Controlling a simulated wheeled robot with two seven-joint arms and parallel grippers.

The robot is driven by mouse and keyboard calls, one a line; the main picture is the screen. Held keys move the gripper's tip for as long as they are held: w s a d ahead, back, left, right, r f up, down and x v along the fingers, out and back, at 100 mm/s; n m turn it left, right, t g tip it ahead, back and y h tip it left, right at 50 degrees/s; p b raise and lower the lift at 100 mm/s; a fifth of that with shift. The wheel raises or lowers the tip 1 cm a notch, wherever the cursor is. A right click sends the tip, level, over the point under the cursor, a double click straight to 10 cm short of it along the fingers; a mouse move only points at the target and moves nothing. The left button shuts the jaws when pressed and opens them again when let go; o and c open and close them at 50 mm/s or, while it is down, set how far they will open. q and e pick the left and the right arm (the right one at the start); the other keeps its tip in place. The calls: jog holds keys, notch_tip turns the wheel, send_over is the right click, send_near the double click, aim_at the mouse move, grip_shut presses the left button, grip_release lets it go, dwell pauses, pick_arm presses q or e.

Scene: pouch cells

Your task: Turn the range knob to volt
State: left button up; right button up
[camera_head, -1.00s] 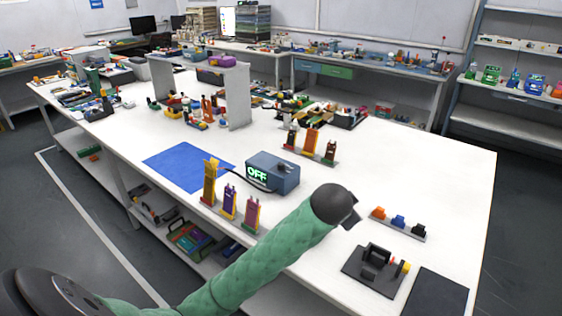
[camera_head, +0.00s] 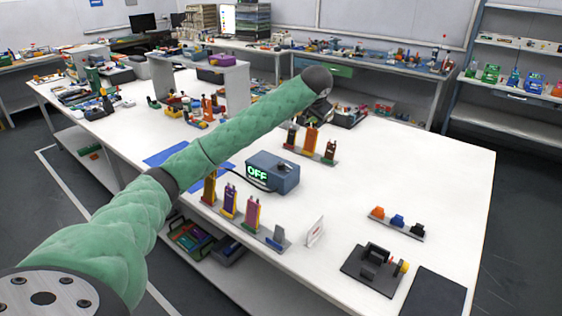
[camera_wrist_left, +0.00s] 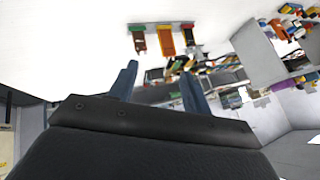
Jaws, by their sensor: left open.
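The blue-grey meter box (camera_head: 286,180) stands on the white table with a green display (camera_head: 257,173) reading OFF. A dark range knob (camera_head: 282,165) sits on its top; its exact pointing is too small to tell. My left gripper (camera_head: 322,104) is at the end of the green arm, raised beyond the meter and well apart from the knob. Its jaws show open and empty in the left wrist view (camera_wrist_left: 158,76). The meter is not visible in the left wrist view. My right gripper is not in view.
Upright pouch cells stand in a rack (camera_head: 310,140) behind the meter and in another (camera_head: 240,215) in front. A blue mat (camera_head: 160,156) lies left, partly under my arm. A white card (camera_head: 314,232) and black fixture (camera_head: 372,270) stand front right.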

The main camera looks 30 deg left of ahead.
pick_arm(q)
jog(key=a+f+n+g, duration=0.3)
jog(key=a+f+n, duration=0.15)
jog(key=a, duration=0.45)
jog(key=n+g+h, duration=0.2)
jog(key=n+g, duration=0.1)
jog(key=n, duration=0.1)
send_over(281, 163)
jog(key=w, duration=0.1)
jog(key=f, duration=0.7)
jog(key=shift+a+f, duration=0.25)
jog(key=shift+a, duration=0.15)
jog(key=shift+s+f+n+h, duration=0.25)
jog(key=shift+n+h, duration=0.25)
jog(key=shift+n, duration=0.15)
jog(key=shift+s+d+f+n+g+h, duration=0.1)
jog(key=shift+s+d+n+g+h, duration=0.1)
jog(key=shift+n, duration=0.35)
jog(key=shift+s+d+n+g+h, duration=0.1)
jog(key=shift+d+n+g, duration=0.1)
jog(key=shift+n, duration=1.05)
jog(key=shift+f+n, duration=0.25)
jog(key=shift+n, duration=0.05)
jog(key=shift+f+p, duration=0.95)
jog(key=shift+f, duration=2.7)
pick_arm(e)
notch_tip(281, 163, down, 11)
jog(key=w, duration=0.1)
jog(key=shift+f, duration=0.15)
